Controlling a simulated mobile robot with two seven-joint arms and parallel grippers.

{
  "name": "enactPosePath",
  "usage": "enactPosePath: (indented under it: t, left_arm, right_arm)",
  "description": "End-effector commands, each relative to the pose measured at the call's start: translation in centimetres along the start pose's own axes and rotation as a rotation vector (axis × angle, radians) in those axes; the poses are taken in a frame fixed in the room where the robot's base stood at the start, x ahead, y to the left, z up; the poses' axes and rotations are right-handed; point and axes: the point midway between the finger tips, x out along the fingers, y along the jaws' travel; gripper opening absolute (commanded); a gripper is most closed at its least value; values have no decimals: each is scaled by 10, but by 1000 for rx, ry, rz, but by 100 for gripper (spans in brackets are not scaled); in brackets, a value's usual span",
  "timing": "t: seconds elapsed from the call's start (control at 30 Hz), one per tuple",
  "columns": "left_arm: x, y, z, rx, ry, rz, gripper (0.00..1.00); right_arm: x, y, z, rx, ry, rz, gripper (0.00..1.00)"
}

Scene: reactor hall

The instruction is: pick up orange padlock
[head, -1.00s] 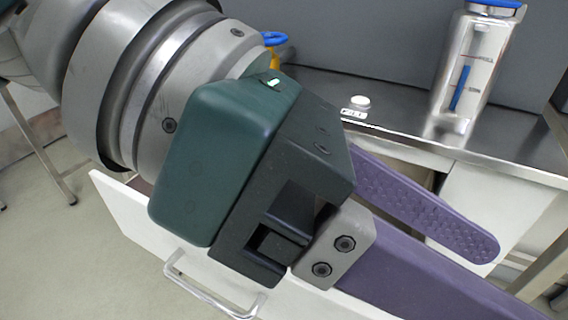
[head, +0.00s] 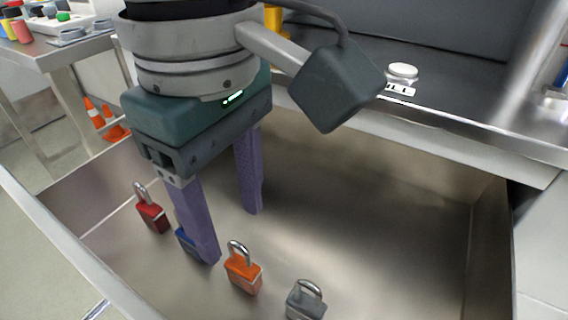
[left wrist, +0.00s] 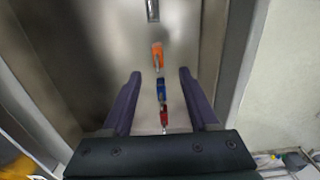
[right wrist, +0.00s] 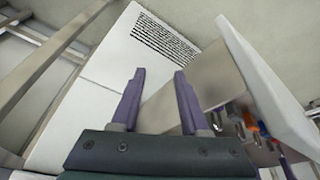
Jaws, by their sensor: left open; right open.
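The orange padlock (head: 242,275) stands in an open metal drawer (head: 390,225), shackle up, between a blue padlock (head: 188,241) and a grey one (head: 305,303). It also shows in the left wrist view (left wrist: 158,57), a little beyond the fingertips. My left gripper (head: 232,235) is open and points down into the drawer. Its near finger partly hides the blue padlock, close to the orange one. Nothing is held. My right gripper (right wrist: 159,72) is open and empty outside the drawer, seen only in its own wrist view.
A red padlock (head: 152,214) stands at the left end of the row. The drawer's walls surround the padlocks; its right part is bare. A counter (head: 455,112) with a white round button (head: 402,72) lies behind. Orange cones (head: 98,114) stand on the floor at left.

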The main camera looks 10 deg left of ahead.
Motion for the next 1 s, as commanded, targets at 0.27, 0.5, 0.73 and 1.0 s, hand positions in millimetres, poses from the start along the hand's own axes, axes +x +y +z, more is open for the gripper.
enactPosePath:
  t: [0.27, 0.5, 0.73, 1.0]
  left_arm:
    - [30, -1, 1, -1, -3, -3, 60]
    - [63, -1, 0, -2, -3, -3, 60]
    - [99, -1, -2, -2, -4, -2, 60]
    - [110, 0, -2, 0, -3, 1, 60]
  right_arm:
    - [14, -1, 6, 2, -4, -2, 45]
    - [18, -3, 9, 5, -8, -5, 45]
    - [24, -3, 11, 5, -8, -6, 45]
    - [25, -3, 11, 5, -7, -5, 45]
